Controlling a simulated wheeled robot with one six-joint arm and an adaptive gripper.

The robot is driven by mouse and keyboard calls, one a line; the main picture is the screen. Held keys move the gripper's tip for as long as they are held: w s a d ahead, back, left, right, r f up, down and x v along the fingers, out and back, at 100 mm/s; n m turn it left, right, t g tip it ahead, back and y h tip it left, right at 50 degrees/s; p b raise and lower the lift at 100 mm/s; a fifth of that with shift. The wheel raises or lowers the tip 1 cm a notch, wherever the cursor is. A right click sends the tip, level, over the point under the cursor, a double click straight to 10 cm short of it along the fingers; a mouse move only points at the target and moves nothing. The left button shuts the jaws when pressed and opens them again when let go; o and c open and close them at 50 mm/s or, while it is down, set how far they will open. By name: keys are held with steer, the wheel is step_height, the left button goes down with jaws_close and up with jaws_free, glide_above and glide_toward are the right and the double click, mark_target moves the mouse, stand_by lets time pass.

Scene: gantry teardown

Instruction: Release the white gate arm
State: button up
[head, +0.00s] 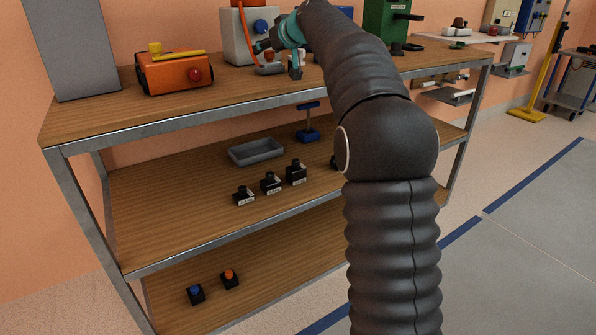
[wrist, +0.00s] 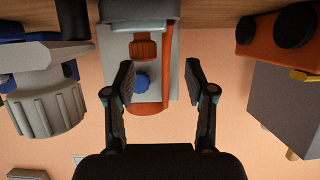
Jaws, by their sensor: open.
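My gripper (head: 277,57) is above the top shelf of the workbench, in front of a pale grey-white unit (head: 236,40) with an orange curved bar (head: 250,3) and a blue knob (head: 260,26). In the wrist view my gripper (wrist: 159,70) is open, with nothing between its fingers. The unit (wrist: 117,48) shows upside down beyond them, its blue knob (wrist: 141,83) near the left finger and its orange bar (wrist: 168,60) near the right one. I cannot pick out a white gate arm with certainty in either view.
An orange box (head: 175,76) with a yellow lever stands left on the workbench (head: 110,117), beside a grey cabinet (head: 75,45). A green machine (head: 385,20) stands right. A ribbed grey part (wrist: 48,112) is left in the wrist view. Lower shelves hold a tray (head: 257,152) and black weights.

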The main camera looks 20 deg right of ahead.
steer(key=b+v, duration=0.2)
steer(key=v, duration=1.2)
step_height(320, 180, down, 11)
steer(key=s+d+m+g+h, duration=0.1)
steer(key=s+m+g, duration=0.2)
steer(key=m, duration=0.1)
steer(key=s+a+f+m+g+h, duration=0.1)
steer(key=s+f+g+h, duration=0.1)
steer(key=s+f, duration=1.1)
steer(key=s+g+p, duration=0.1)
steer(key=s, duration=0.3)
steer(key=shift+s+a+f+m+g, duration=0.2)
steer(key=shift+a+m+g, duration=0.1)
steer(key=shift+a+g, duration=0.1)
